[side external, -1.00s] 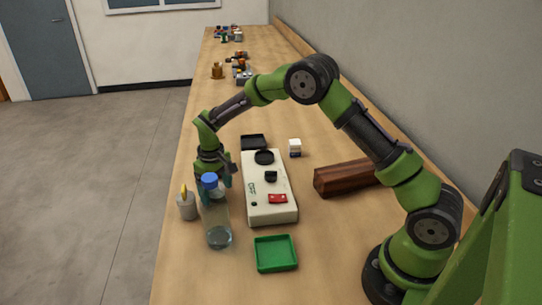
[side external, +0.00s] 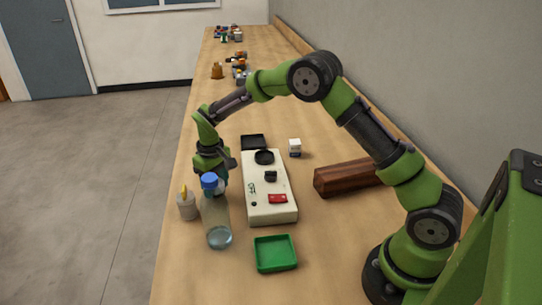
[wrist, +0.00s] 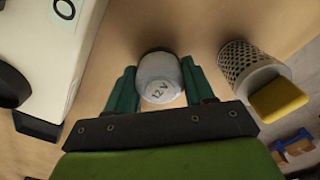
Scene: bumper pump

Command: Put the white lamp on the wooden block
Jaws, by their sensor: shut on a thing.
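The white lamp (wrist: 160,80), a rounded white piece marked "12 V" with a dark lower end, sits between the two teal fingers of my gripper (wrist: 160,92) in the wrist view. The fingers are shut on its sides. I cannot tell whether it still touches the bench. In the side view my gripper (side external: 219,178) points down left of the pale box, and the bottle partly hides the fingertips and the lamp. The wooden block (side external: 345,178), long and reddish brown, lies on the bench to the right of the box, partly behind my arm.
A clear bottle with a blue cap (side external: 217,222) stands in front of my gripper. A perforated holder with a yellow piece (side external: 187,205) is beside it. The pale box (side external: 268,205), green tray (side external: 275,253), black tray (side external: 253,142) and small white cube (side external: 295,147) are nearby.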

